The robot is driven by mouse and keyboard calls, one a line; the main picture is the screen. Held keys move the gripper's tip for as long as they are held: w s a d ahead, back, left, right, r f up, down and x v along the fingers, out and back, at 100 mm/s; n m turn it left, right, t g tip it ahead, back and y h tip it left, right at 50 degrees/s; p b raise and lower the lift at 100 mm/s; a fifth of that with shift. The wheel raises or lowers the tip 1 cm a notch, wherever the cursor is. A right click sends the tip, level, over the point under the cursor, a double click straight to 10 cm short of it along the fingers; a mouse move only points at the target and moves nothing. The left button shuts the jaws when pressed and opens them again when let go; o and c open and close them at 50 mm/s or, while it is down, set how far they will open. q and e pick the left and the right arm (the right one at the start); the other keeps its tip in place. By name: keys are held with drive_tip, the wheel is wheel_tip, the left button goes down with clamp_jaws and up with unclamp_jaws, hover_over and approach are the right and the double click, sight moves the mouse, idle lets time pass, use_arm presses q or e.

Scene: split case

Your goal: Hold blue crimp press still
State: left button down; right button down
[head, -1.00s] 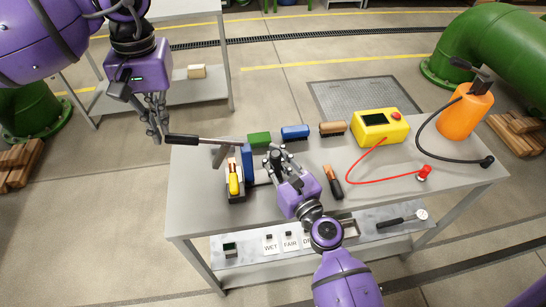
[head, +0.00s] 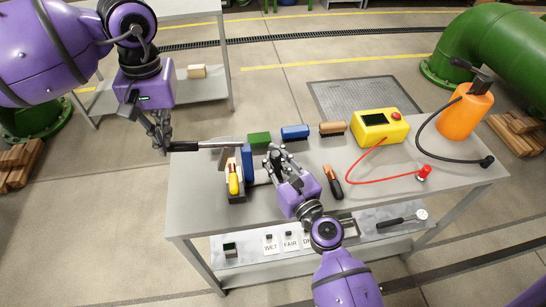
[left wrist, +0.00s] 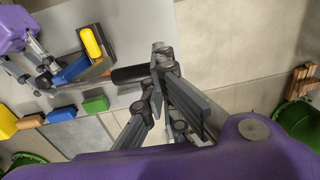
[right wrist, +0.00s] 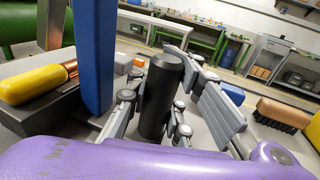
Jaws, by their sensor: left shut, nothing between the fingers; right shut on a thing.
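The blue crimp press (head: 247,163) stands upright at the left end of the table; its blue post (right wrist: 95,50) shows in the right wrist view. Its lever ends in a black grip (head: 185,146) that sticks out left past the table edge. My left gripper (head: 162,146) is shut and empty at the outer end of this grip; in the left wrist view its fingertips (left wrist: 163,62) appear to touch the grip (left wrist: 130,74). My right gripper (head: 277,157) is shut around an upright black cylinder (right wrist: 160,97) beside the blue post. The cylinder's foot is hidden.
A yellow piece with a copper tip (right wrist: 38,84) lies at the press. Green (head: 259,139), blue (head: 295,132) and wooden (head: 332,128) brushes line the back edge. A yellow box (head: 380,127) with a red cable and an orange bottle (head: 465,112) stand to the right.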

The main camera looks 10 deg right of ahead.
use_arm(q)
drive_tip(key=shift+a+f, duration=0.2)
drive_tip(key=shift+f, duration=2.45)
use_arm(e)
drive_tip(key=shift+f, duration=0.1)
use_arm(q)
drive_tip(key=shift+d+r, duration=0.15)
drive_tip(key=shift+r, duration=2.1)
drive_tip(key=shift+d+r, duration=0.15)
drive_tip(key=shift+r, duration=2.05)
wheel_tip(320, 180, up, 7)
drive_tip(key=shift+d, duration=0.2)
use_arm(e)
drive_tip(key=c, duration=1.5)
unclamp_jaws()
drive_tip(key=shift+o, duration=0.2)
